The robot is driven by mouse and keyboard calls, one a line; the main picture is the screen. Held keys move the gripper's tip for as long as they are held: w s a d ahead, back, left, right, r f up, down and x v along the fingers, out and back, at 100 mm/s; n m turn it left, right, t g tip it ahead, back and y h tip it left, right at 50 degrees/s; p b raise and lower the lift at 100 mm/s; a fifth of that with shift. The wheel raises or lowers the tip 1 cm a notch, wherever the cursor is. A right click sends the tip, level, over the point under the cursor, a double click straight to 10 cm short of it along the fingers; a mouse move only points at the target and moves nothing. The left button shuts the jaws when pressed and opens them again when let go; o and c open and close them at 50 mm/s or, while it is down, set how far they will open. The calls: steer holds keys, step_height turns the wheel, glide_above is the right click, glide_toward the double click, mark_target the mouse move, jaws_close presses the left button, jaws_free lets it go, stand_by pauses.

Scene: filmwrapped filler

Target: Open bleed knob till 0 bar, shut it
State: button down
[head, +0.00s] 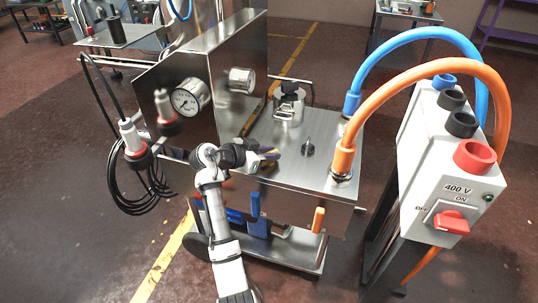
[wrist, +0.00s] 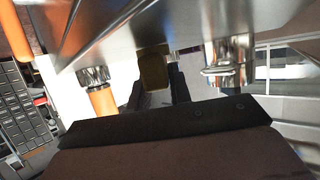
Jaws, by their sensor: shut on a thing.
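My gripper (head: 266,154) is at the front edge of the steel machine's top, beside its sloped panel. In the wrist view its dark jaws (wrist: 158,90) are shut on a dark brownish-yellow piece, taken as the bleed knob (wrist: 153,68). In the head view the gripper hides most of that piece, so its turn angle cannot be told. The pressure gauge (head: 186,101) has a white round dial on the steel panel; its needle is too small to read surely. A second round fitting (head: 242,80) sits to its right.
An orange hose (head: 343,155) and a blue hose (head: 352,103) rise from the machine top (head: 330,125). A grey 400 V box (head: 420,170) with a red switch (head: 451,221) stands right. A lidded pot (head: 289,104) stands behind the gripper. A red-and-white fitting (head: 132,140) hangs left.

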steer(key=shift+f, duration=0.1)
steer(key=c, duration=1.3)
jaws_free()
step_height(320, 180, up, 20)
steer(key=shift+r+b, duration=0.1)
steer(key=shift+b, duration=0.2)
